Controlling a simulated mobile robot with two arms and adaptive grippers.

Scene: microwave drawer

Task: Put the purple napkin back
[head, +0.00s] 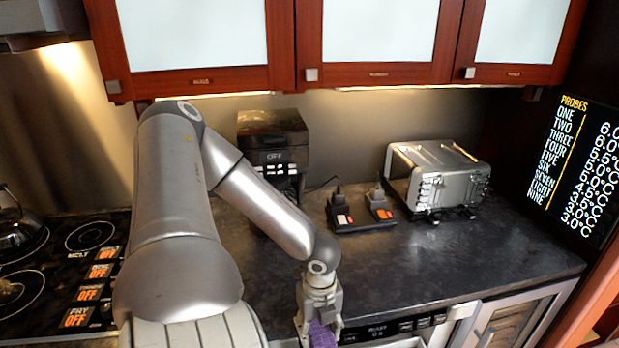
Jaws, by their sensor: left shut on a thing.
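The purple napkin (322,334) shows at the bottom edge of the head view, just below the counter's front edge. My left gripper (318,318) is shut on it, and the lower part of the napkin is cut off by the frame. The microwave drawer's front panel (393,331) with its display lies just right of my left gripper. The inside of the drawer is not visible. My right gripper is not in view.
The dark counter (400,262) is clear near its front. A toaster (438,180), a small two-unit charger (360,212) and a black coffee machine (273,145) stand at the back. A stove (65,260) is at left; cabinets (378,72) hang above.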

